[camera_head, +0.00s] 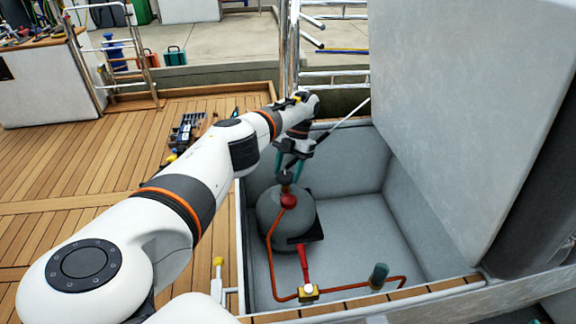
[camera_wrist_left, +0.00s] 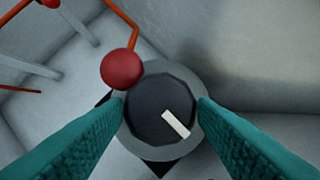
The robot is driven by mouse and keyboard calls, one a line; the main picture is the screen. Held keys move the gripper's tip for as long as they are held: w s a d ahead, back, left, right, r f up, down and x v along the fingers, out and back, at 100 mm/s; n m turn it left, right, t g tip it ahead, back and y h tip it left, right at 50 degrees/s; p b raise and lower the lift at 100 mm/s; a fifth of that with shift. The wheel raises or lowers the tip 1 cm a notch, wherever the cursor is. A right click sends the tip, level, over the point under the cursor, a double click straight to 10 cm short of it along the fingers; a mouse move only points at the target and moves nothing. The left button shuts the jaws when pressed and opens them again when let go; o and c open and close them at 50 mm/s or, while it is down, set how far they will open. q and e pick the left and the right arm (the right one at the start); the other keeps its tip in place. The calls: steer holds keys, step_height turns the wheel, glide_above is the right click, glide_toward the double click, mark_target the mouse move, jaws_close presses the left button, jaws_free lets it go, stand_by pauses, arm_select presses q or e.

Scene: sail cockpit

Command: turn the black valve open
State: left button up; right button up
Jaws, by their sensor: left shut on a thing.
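The black valve (camera_head: 285,178) is a dark knob on top of a grey gas bottle (camera_head: 292,217) inside an open locker. In the left wrist view the valve (camera_wrist_left: 160,105) is a faceted dark disc with a white mark pointing to the lower right. A red ball-shaped fitting (camera_wrist_left: 122,69) sits beside it, with an orange hose. My left gripper (camera_head: 288,166) reaches down from above, its teal fingers on either side of the valve. In the left wrist view the left gripper (camera_wrist_left: 161,108) is shut on the valve, fingertips at its opposite sides. My right gripper is not in view.
The locker's grey walls (camera_head: 345,150) surround the bottle, and its raised lid (camera_head: 475,110) stands at the right. The orange hose (camera_head: 345,287) runs to a brass fitting (camera_head: 309,292) and a red handle (camera_head: 303,262). Wooden deck (camera_head: 60,170) lies at the left.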

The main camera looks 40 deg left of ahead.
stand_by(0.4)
arm_select(q)
steer(key=o, duration=0.9)
steer(key=shift+o, duration=0.2)
steer(key=shift+r, duration=0.1)
